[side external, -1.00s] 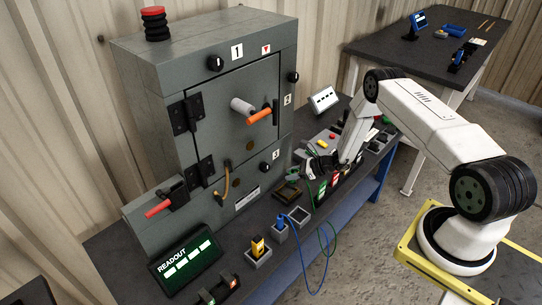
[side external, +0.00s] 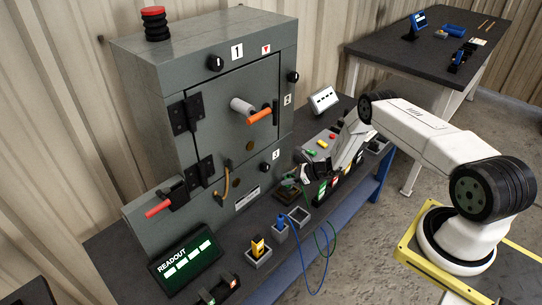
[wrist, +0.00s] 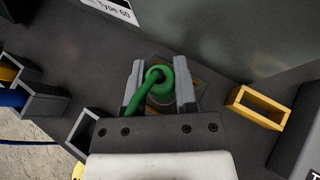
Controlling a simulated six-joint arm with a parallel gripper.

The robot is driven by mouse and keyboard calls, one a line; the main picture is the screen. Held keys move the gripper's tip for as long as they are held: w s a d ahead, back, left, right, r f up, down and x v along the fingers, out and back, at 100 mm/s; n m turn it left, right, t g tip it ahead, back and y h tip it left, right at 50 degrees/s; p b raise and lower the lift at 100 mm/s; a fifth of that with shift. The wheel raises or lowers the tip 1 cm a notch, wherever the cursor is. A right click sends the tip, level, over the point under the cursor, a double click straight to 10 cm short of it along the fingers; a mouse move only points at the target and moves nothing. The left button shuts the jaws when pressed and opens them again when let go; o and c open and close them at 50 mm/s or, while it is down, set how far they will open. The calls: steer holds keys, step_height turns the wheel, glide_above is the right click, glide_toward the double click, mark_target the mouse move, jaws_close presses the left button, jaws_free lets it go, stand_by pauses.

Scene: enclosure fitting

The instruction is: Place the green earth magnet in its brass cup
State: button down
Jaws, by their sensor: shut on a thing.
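The green earth magnet (wrist: 160,78) shows in the wrist view as a green loop over a grey round body, between the two fingers of my gripper (wrist: 160,90). My gripper is shut on it. A brown-yellow edged holder shows around and below the magnet; I cannot tell whether the magnet is clear of it. In the side view my gripper (side external: 296,180) is low by the enclosure's front right, with the green magnet (side external: 289,182) small at its tip.
The grey enclosure (side external: 225,100) stands behind, with an orange handle (side external: 258,117). Grey boxes hold a yellow plug (side external: 258,246) and a blue plug (side external: 281,222); another grey box (side external: 299,215) is empty. An empty yellow frame (wrist: 258,107) is right of my gripper. Cables hang off the front edge.

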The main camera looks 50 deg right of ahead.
steer(key=shift+f, duration=0.75)
steer(key=shift+f, duration=0.15)
steer(key=shift+c, duration=2)
jaws_free()
steer(key=shift+v, duration=1.7)
step_height(320, 180, up, 7)
